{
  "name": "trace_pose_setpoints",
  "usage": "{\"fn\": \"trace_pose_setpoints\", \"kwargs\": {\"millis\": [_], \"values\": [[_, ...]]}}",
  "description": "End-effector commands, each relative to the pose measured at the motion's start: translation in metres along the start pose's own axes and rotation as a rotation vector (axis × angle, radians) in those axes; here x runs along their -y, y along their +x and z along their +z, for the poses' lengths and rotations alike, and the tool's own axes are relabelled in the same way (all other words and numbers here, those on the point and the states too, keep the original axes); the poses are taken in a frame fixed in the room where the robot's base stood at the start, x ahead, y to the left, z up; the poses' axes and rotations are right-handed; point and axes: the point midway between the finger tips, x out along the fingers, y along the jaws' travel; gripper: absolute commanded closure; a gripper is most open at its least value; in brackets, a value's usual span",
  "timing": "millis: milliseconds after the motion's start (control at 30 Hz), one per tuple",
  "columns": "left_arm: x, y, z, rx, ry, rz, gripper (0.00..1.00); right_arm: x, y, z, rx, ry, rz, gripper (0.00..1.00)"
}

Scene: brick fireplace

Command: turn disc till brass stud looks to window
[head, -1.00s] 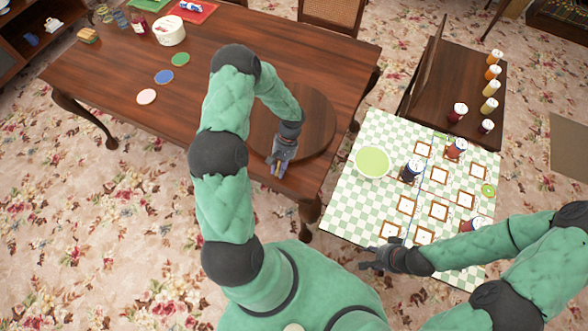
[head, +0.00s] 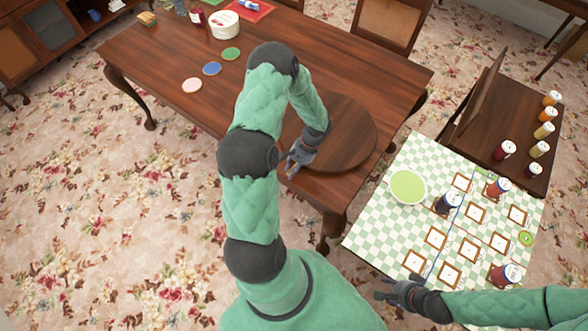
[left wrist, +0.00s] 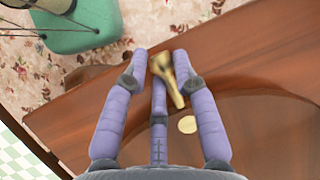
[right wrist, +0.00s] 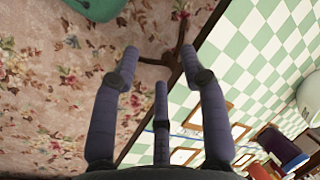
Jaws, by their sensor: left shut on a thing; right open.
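The disc (head: 352,138) is a dark wooden round plate on the near right end of the table. My left arm covers part of it. My left gripper (head: 290,168) is at the disc's near left edge. In the left wrist view its fingers are closed about a brass-coloured peg or handle (left wrist: 168,78). My right gripper (head: 380,288) is open and empty beside the checked table's near corner. No window is in view.
The wooden table (head: 170,55) carries pink, blue and green coasters and a white tub (head: 224,26). The green-checked surface (head: 372,228) at right holds a green bowl (head: 408,187), jars and framed cards. Several bottles stand on a dark bench (head: 483,125).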

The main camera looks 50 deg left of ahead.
Motion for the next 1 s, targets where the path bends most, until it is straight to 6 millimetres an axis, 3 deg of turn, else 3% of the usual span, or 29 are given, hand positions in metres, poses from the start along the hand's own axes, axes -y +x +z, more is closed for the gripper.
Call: {"fn": "trace_pose_setpoints", "kwargs": {"millis": [67, 100, 167, 467, 633, 1000], "values": [[0.002, -0.004, -0.004, -0.012, -0.003, -0.002, 1.00, 0.000, 0.000, 0.000, 0.000, 0.000, 0.000, 0.56], [0.002, -0.004, -0.004, -0.012, -0.003, -0.002, 0.69, 0.000, 0.000, 0.000, 0.000, 0.000, 0.000, 0.56], [0.002, -0.004, -0.004, -0.012, -0.003, -0.002, 0.53, 0.000, 0.000, 0.000, 0.000, 0.000, 0.000, 0.56], [0.000, -0.002, -0.002, -0.004, -0.001, -0.001, 0.53, 0.000, 0.000, 0.000, 0.000, 0.000, 0.000, 0.56], [0.000, -0.011, -0.002, -0.005, -0.001, -0.002, 0.53, 0.000, 0.000, 0.000, 0.000, 0.000, 0.000, 0.56], [0.000, -0.080, -0.003, -0.009, -0.001, -0.001, 0.53, 0.000, 0.000, 0.000, 0.000, 0.000, 0.000, 0.56]]}}
